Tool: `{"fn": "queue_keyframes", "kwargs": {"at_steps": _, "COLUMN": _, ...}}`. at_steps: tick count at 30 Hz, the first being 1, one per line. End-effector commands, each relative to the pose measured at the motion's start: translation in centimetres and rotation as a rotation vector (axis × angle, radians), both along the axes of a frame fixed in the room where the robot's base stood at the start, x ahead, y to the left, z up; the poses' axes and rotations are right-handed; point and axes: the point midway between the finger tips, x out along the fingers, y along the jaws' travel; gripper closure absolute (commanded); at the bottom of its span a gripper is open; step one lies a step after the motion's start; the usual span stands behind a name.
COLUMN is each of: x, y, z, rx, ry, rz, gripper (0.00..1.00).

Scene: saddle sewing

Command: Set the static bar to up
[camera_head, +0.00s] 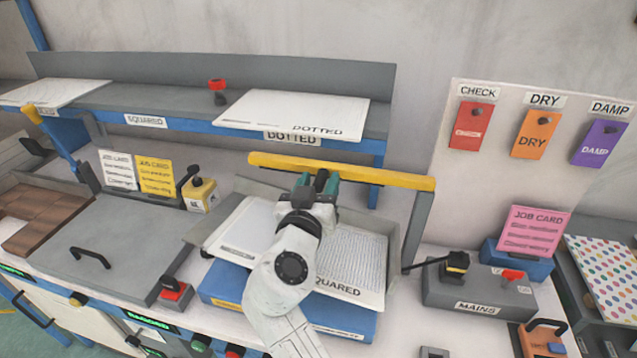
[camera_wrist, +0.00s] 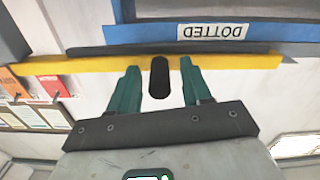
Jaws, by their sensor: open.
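The static bar is a long yellow bar (camera_head: 392,177). In the head view it runs across above the work bed, beside a grey post at its right end. The bar also spans the wrist view (camera_wrist: 235,63), where a short black handle (camera_wrist: 159,77) stands out from its middle. My gripper (camera_head: 320,180) is at the middle of the bar. In the wrist view its green fingers (camera_wrist: 158,68) are apart, one on each side of the black handle, with gaps showing on both sides. My arm hides the handle in the head view.
Below the bar lies a sheet marked SQUARED (camera_head: 350,265) on a blue-based bed. Behind is a shelf with a DOTTED sheet (camera_head: 290,112) and a red-topped knob (camera_head: 217,90). The MAINS box (camera_head: 480,295) with a black lever stands at right.

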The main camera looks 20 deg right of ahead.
Motion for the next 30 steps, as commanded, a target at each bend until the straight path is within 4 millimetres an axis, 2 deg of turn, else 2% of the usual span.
{"fn": "queue_keyframes", "kwargs": {"at_steps": 2, "x": -0.01, "y": 0.0, "z": 0.0, "rx": 0.0, "ry": 0.0, "rz": 0.0, "gripper": 0.52}}
{"fn": "queue_keyframes", "kwargs": {"at_steps": 17, "x": -0.03, "y": 0.02, "z": -0.01, "rx": -0.001, "ry": 0.001, "rz": 0.0, "gripper": 1.0}}
{"fn": "queue_keyframes", "kwargs": {"at_steps": 30, "x": -0.04, "y": 0.03, "z": 0.02, "rx": 0.002, "ry": -0.001, "rz": 0.0, "gripper": 1.0}}
